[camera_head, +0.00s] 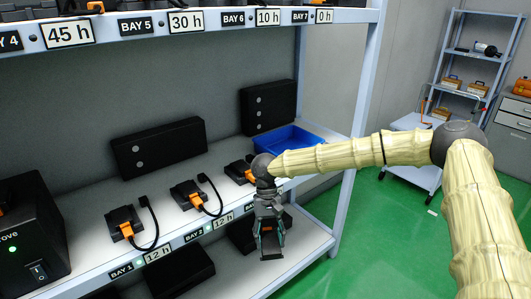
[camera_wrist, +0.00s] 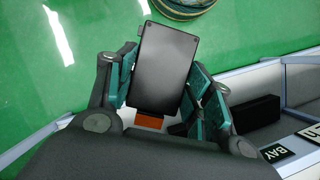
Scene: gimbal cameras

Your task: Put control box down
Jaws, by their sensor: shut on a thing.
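The control box is a flat black box with a dark grey face, seen in the wrist view (camera_wrist: 165,60). My gripper (camera_wrist: 165,85) is shut on it, with teal finger pads on both sides of it. An orange part (camera_wrist: 148,121) shows at the box's near end. In the head view my gripper (camera_head: 269,238) points down in front of the shelf's front edge, near the Bay 2 label. The box (camera_head: 270,244) is only partly visible there, between the fingers. Green floor shows behind the box in the wrist view.
The middle shelf (camera_head: 170,234) carries several black devices with orange connectors, a blue bin (camera_head: 292,139) and a black power unit (camera_head: 32,235) at left. Dark boxes sit on the lower shelf (camera_head: 310,240). A white cart (camera_head: 415,124) and a grey rack stand at the back right.

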